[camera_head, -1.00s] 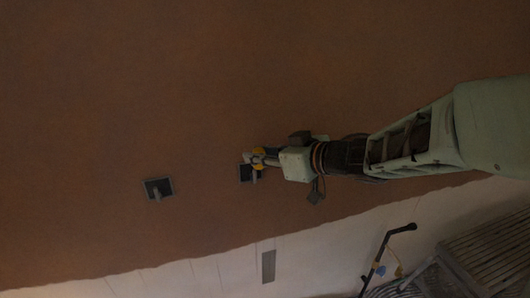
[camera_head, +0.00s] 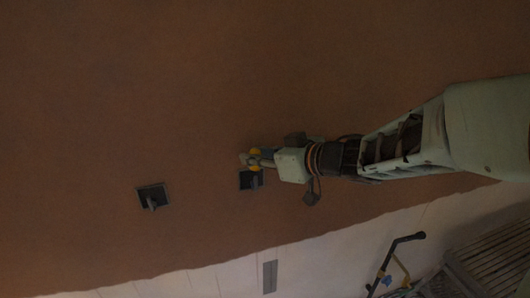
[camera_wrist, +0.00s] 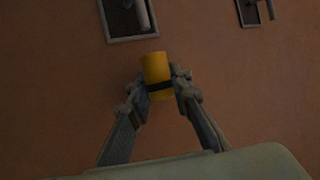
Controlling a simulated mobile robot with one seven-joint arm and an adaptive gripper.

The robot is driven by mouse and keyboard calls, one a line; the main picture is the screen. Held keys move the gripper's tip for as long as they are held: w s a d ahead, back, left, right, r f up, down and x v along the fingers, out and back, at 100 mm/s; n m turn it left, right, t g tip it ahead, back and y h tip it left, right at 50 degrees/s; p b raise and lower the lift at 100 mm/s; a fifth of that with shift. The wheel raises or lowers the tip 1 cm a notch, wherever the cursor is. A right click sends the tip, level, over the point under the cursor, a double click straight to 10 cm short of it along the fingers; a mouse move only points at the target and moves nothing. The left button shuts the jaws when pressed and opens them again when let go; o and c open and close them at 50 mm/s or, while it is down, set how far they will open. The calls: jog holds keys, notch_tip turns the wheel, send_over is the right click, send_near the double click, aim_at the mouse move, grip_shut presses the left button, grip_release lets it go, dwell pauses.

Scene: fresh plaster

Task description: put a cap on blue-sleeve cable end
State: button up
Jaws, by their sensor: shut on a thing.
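My gripper (camera_wrist: 160,88) is shut on a yellow cap (camera_wrist: 156,68) with a dark band, held between the fingertips. In the head view my gripper (camera_head: 256,159) is beside the nearer dark wall box (camera_head: 245,181), overlapping its upper edge in the picture. A pale cable end (camera_head: 256,183) sticks out of that box. A second wall box (camera_head: 141,199) with a cable end (camera_head: 152,203) is further left. In the wrist view, one cable end (camera_wrist: 143,14) shows above the cap, apart from it, and another (camera_wrist: 270,8) at top right. Sleeve colours are too dim to tell.
Brown plaster (camera_head: 120,90) covers most of the wall, and is bare around the boxes. Below its ragged edge is a pale strip with a grey plate (camera_head: 269,276). A dark-handled object (camera_head: 400,242) and a slatted wooden piece (camera_head: 490,255) are at lower right.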

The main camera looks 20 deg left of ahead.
jog(key=shift+f+b, duration=1.05)
jog(key=shift+b, duration=0.15)
jog(key=shift+f+b, duration=0.8)
jog(key=shift+f, duration=0.5)
jog(key=shift+f, duration=0.25)
jog(key=shift+f, duration=0.25)
jog(key=o, duration=0.8)
jog(key=shift+o, duration=0.2)
jog(key=shift+d, duration=0.1)
jog(key=v, duration=1.1)
jog(key=shift+s+d+r, duration=0.2)
jog(key=shift+d+r, duration=0.05)
jog(key=shift+d, duration=0.05)
